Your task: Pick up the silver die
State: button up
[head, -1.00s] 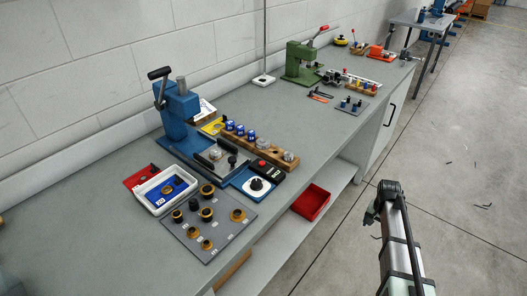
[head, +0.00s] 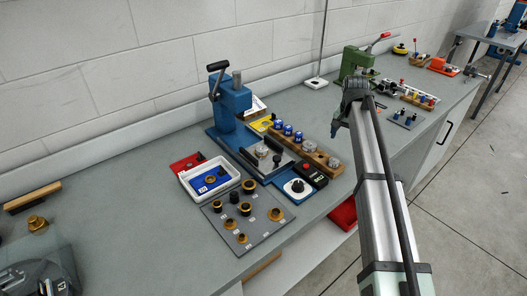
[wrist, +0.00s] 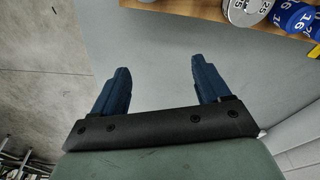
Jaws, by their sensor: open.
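In the head view a wooden rack (head: 322,157) holds a row of blue dies (head: 287,130) and silver dies, one near the middle (head: 309,146) and one at the right end (head: 333,162). In the wrist view a silver die (wrist: 243,12) marked 25 is cut by the top edge, beside blue dies (wrist: 300,18) marked 16. I cannot tell which silver die is meant. My gripper (wrist: 161,72) is open and empty, with the bench surface between its fingers. In the head view my gripper (head: 342,118) is above the bench, right of the rack.
A blue press (head: 232,103) stands behind the rack's left end. A white tray (head: 184,184) and a grey plate (head: 240,248) with several rings lie at front left. A green press (head: 356,61) stands behind my arm. Bare bench (head: 120,190) shows at left.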

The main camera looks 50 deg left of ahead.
jog(key=s+a+r+n, duration=0.3)
jog(key=s+a+r, duration=0.2)
jog(key=s+a, duration=0.55)
notch_tip(320, 180, up, 5)
jog(key=n+g, duration=0.2)
send_over(262, 148)
jog(key=shift+h, duration=0.4)
jog(key=f, duration=0.8)
jog(key=shift+s+f, duration=0.3)
jog(key=shift+s, duration=0.1)
jog(key=shift+w+a+f, duration=0.1)
jog(key=shift+w+f, duration=0.1)
jog(key=shift+f, duration=1.15)
jog(key=shift+w+a+f, duration=0.1)
jog(key=shift+w+f, duration=0.1)
jog(key=shift+f, duration=1.15)
jog(key=c, duration=1.4)
